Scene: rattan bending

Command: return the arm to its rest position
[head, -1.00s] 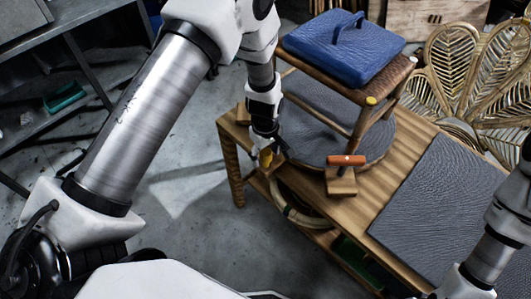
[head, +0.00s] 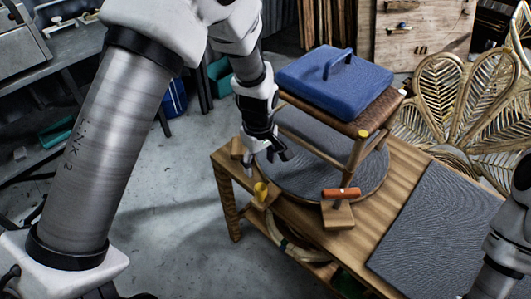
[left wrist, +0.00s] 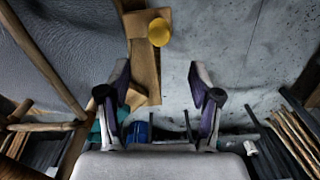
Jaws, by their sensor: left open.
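My left gripper (head: 266,164) hangs open and empty just above the left corner of the wooden table. In the left wrist view its two fingers (left wrist: 160,85) stand wide apart with nothing between them. A yellow cup-like piece (head: 261,190) sits on a wooden block at the table's edge, below and apart from the fingers. It also shows beyond the fingertips in the left wrist view (left wrist: 159,32). My right arm enters at the lower right; its gripper is out of view.
An orange-handled clamp (head: 341,194) is at the table's front edge. A grey square mat (head: 440,225) lies at right. Open floor (head: 185,215) lies left of the table.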

